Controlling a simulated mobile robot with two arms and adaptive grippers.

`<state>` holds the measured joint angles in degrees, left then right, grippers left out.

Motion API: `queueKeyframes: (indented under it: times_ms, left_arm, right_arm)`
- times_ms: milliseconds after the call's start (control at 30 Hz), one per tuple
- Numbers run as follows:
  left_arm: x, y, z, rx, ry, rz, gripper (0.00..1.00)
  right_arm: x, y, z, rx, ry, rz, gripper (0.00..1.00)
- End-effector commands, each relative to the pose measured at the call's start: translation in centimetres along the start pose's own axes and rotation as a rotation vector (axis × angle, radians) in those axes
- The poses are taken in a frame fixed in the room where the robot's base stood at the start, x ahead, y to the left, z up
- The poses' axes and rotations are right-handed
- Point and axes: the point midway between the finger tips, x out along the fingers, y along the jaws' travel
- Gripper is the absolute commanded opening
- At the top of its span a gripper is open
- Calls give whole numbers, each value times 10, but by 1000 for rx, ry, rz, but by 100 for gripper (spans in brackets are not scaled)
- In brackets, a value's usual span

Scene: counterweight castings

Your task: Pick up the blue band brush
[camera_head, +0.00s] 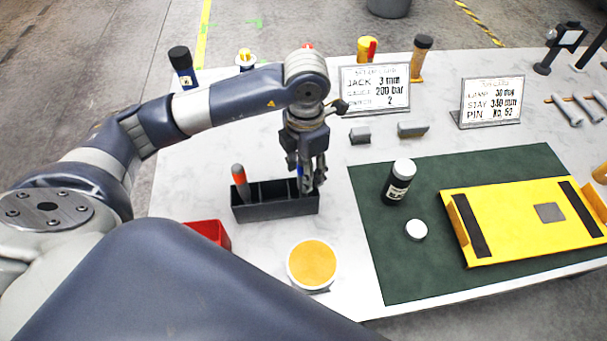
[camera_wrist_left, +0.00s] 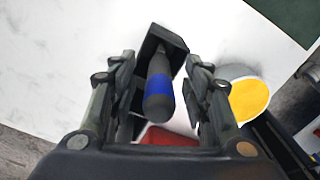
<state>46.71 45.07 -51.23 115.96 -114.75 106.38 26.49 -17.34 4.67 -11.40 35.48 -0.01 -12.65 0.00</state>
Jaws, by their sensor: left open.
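The blue band brush (camera_wrist_left: 158,88) has a dark grey handle with a blue band. In the left wrist view it stands in a black open-topped holder (camera_wrist_left: 175,38), its handle end towards the camera. In the head view only a bit of its blue band (camera_head: 300,171) shows behind the fingers. My left gripper (camera_head: 306,180) points down over the right part of the black holder (camera_head: 275,206). It is open, with a finger on each side of the brush handle in the left wrist view (camera_wrist_left: 162,72). Whether the fingers touch it I cannot tell. The brush's lower end is hidden.
A red bin (camera_head: 209,233) and a yellow-filled round tub (camera_head: 312,263) are nearer me. To the right, a green mat (camera_head: 375,255) carries a black bottle (camera_head: 397,183), a white disc and a yellow plate.

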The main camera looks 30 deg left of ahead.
Motion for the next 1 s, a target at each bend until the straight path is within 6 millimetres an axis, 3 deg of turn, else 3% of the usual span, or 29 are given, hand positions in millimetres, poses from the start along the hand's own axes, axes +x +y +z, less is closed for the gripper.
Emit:
queueKeyframes:
  times_ms: [67,233,500,533,700,733,1000]
  left_arm:
    - [8,1,-5,-3,6,-2,44]
    - [30,1,-4,-2,3,-2,44]
    - [36,1,-3,0,-1,0,44]
    - [35,1,-3,0,0,0,42]
    - [35,1,-3,0,-1,0,3]
    - [35,1,-3,0,-1,0,0]
    - [35,1,-3,0,-1,0,0]
  right_arm:
    - [-12,0,-1,0,0,0,58]
    - [-16,0,-2,0,1,-1,58]
    - [-16,-1,-4,0,3,-2,58]
    - [-16,-2,-4,0,3,-2,58]
    - [-16,-2,-5,0,5,-2,58]
    - [-16,-2,-5,0,5,-2,58]
    - [-16,-2,-5,0,6,-2,58]
